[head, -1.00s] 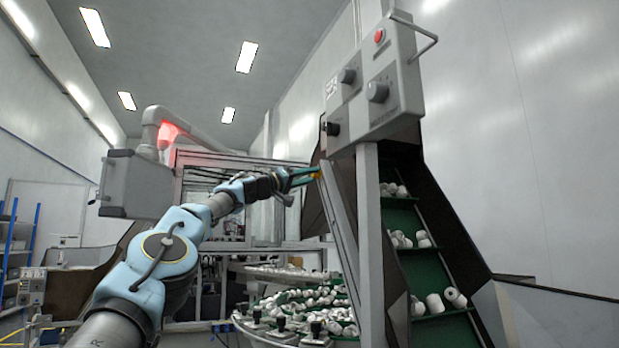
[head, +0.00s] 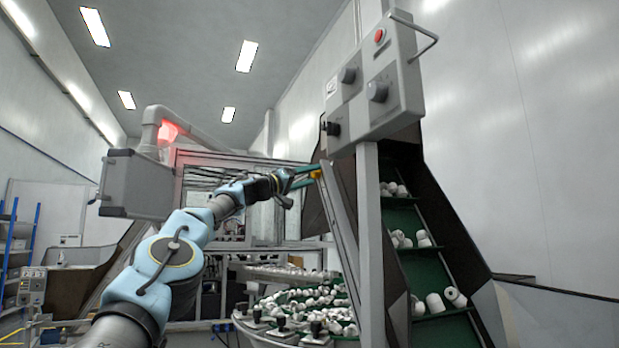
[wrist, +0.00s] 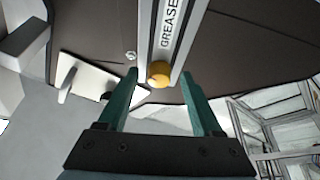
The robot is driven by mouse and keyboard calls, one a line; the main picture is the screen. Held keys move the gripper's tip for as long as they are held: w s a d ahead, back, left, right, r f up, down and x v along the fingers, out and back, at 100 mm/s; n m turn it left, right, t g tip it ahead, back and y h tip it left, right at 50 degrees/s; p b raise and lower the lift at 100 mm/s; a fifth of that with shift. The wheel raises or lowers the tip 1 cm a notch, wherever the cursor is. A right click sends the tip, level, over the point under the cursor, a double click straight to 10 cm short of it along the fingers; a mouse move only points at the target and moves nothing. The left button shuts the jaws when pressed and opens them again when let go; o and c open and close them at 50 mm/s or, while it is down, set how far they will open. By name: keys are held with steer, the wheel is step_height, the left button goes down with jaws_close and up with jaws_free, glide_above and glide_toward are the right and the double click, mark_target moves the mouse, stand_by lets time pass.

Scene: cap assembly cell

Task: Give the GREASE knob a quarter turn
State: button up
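The GREASE knob (wrist: 159,73) is a small round yellow-orange knob at the lower end of a pale strip lettered GREASE (wrist: 171,25). In the wrist view my gripper (wrist: 158,77) is open, with one green finger on each side of the knob and a visible gap to both. I cannot tell how deep the knob sits between the fingertips. In the head view my gripper (head: 306,175) points right, and the yellow knob (head: 316,174) shows at its fingertips, partly hidden.
A grey control box (head: 375,90) with knobs and a red button hangs above and to the right on a post (head: 370,240). A green conveyor (head: 418,255) carries white caps behind it. A round table of caps (head: 300,305) lies below my arm.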

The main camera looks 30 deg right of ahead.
steer(key=shift+a, duration=0.1)
steer(key=shift+a+f+b, duration=0.3)
steer(key=shift+a+b, duration=0.15)
steer(key=shift+b, duration=0.35)
steer(key=b+v, duration=0.9)
steer(key=shift+a, duration=0.35)
